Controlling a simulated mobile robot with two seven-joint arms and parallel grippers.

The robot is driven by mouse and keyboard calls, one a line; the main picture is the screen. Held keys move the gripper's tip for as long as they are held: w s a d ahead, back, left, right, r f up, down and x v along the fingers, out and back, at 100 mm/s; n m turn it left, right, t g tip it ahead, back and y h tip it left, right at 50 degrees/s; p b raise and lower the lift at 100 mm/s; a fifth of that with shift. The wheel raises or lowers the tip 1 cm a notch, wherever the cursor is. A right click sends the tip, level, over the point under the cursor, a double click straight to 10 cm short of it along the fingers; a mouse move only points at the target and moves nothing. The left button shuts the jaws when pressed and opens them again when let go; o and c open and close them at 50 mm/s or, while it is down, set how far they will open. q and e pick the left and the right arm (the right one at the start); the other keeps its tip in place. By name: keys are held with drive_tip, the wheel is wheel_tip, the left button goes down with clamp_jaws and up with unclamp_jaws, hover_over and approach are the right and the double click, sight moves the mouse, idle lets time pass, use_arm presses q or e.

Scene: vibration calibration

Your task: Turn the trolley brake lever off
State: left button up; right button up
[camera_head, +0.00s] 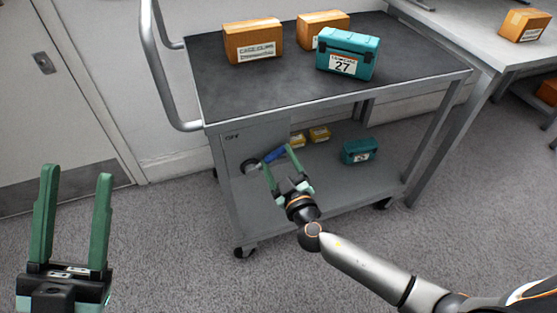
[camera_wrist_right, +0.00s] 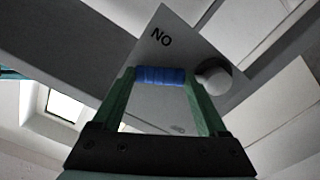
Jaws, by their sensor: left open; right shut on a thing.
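The trolley (camera_head: 215,85) stands ahead with a dark top, a lower shelf and a panel on its left end. The brake lever (camera_head: 274,155) has a blue grip and a round grey pivot (camera_head: 250,167) to its left. My right gripper (camera_head: 277,155) is shut on the blue grip. In the right wrist view the blue grip (camera_wrist_right: 160,75) spans between both fingers, in front of a grey plate (camera_wrist_right: 165,45) whose letters read "NO" in that view. The pivot (camera_wrist_right: 213,77) is to the right there. My left gripper (camera_head: 77,170) is open and empty, away from the trolley.
Cardboard boxes (camera_head: 253,41) and a teal case (camera_head: 347,54) labelled 27 stand on the trolley top. Small yellow boxes (camera_head: 319,134) and a teal case (camera_head: 360,151) are on the lower shelf. A table (camera_head: 485,45) stands at right. A door (camera_head: 45,100) is at left. Floor before the trolley is clear.

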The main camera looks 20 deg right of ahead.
clamp_jaws()
drive_tip(key=shift+r, duration=0.1)
drive_tip(key=shift+a+r+n+p, duration=0.15)
drive_tip(key=shift+a+r+n, duration=0.2)
drive_tip(key=shift+n, duration=0.3)
drive_tip(key=shift+a+r+n+p, duration=0.2)
drive_tip(key=shift+r+n, duration=0.1)
drive_tip(key=shift+n, duration=0.35)
drive_tip(key=a+r+n, duration=0.1)
drive_tip(key=n, duration=0.1)
drive_tip(key=shift+a+r+n, duration=0.1)
drive_tip(key=shift+a+n, duration=0.1)
drive_tip(key=shift+n, duration=0.2)
drive_tip(key=a+n, duration=0.1)
drive_tip(key=a+r+n+p, duration=0.1)
drive_tip(key=n, duration=0.1)
drive_tip(key=shift+s, duration=0.1)
drive_tip(key=shift+a+n+p, duration=0.15)
drive_tip(key=shift+a+n, duration=0.35)
drive_tip(key=shift+n, duration=0.4)
drive_tip(key=shift+a+n+p, duration=0.15)
drive_tip(key=shift+a+n, duration=0.35)
drive_tip(key=shift+n, duration=0.4)
